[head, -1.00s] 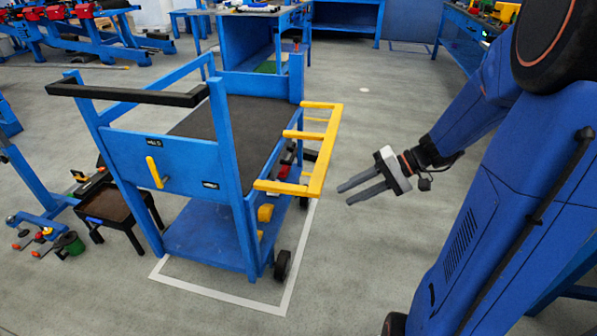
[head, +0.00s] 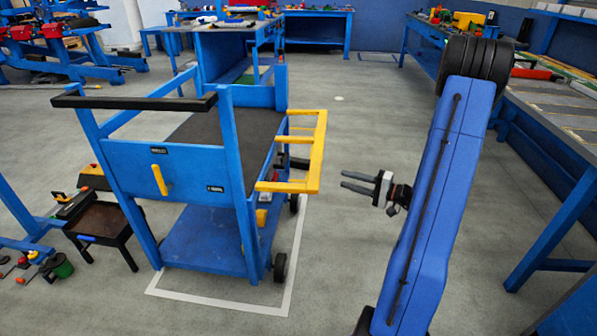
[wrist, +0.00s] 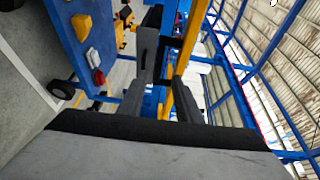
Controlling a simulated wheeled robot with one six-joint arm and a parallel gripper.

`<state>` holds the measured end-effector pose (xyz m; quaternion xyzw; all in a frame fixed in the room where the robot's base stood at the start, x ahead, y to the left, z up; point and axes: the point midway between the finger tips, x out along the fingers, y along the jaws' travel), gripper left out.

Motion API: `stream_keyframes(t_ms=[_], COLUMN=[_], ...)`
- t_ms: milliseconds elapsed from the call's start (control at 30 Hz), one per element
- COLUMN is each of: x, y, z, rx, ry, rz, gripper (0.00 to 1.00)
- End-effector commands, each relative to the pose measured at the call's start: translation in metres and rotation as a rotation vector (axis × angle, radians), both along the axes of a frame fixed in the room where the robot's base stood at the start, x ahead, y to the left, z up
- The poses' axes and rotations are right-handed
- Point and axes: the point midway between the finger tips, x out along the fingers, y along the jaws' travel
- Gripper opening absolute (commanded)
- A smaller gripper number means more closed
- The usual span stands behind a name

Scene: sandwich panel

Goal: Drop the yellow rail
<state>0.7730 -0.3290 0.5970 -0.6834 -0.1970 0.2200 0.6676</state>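The yellow rail (head: 318,160) is a rectangular frame standing out level from the right side of the blue cart (head: 190,172). My gripper (head: 342,180) is just right of the rail's outer bar, with its fingers pointing left at it. A small gap shows between the fingertips and the bar in the head view. The two fingers are apart and hold nothing. In the wrist view my gripper (wrist: 170,65) is open, and a yellow bar (wrist: 188,42) of the rail shows beyond and between the fingers.
A brown-topped stool (head: 103,222) stands left of the cart. A long workbench (head: 570,120) runs along the right, and other benches stand at the back. The cart has a black handle (head: 130,102) and black wheels (head: 280,267).

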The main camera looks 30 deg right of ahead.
Motion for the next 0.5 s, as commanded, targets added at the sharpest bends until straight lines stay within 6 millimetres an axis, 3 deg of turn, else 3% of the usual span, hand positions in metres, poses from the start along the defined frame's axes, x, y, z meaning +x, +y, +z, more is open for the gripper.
stream_keyframes(t_ms=[167, 500], x=[0.005, 0.042], y=[-0.003, 0.023], z=[-0.003, -0.004], rx=[0.002, 0.002], ry=[-0.006, -0.005], rz=[-0.017, -0.012], gripper=[0.31, 0.31])
